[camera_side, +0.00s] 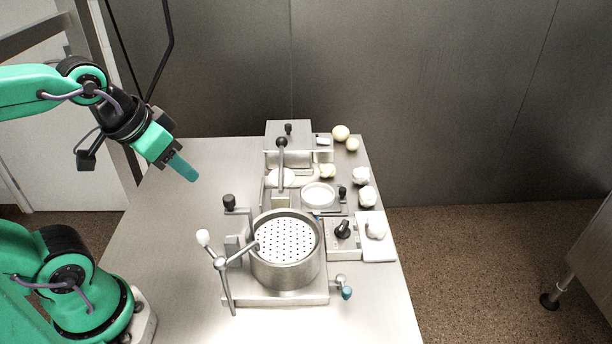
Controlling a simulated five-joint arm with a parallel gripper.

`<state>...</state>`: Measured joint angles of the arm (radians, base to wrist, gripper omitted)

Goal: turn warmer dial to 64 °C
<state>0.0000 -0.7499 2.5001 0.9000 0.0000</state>
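A black dial (342,230) sits on a low grey box (341,252) at the right of the table, just right of the round perforated basket. I take it to be the warmer dial; any scale marks or numbers are too small to read. My gripper (186,172) hangs over the left back part of the table, pointing down and right, well apart from the dial. Its teal fingers overlap from this side, so I cannot tell whether they are apart. Nothing shows held in it.
A metal pot with a perforated basket (287,263) and a three-armed handle (220,263) stand between my base and the dial. A lidded box (289,133) with a black knob is at the back. Several pale lumps line the right edge. The left tabletop (170,240) is clear.

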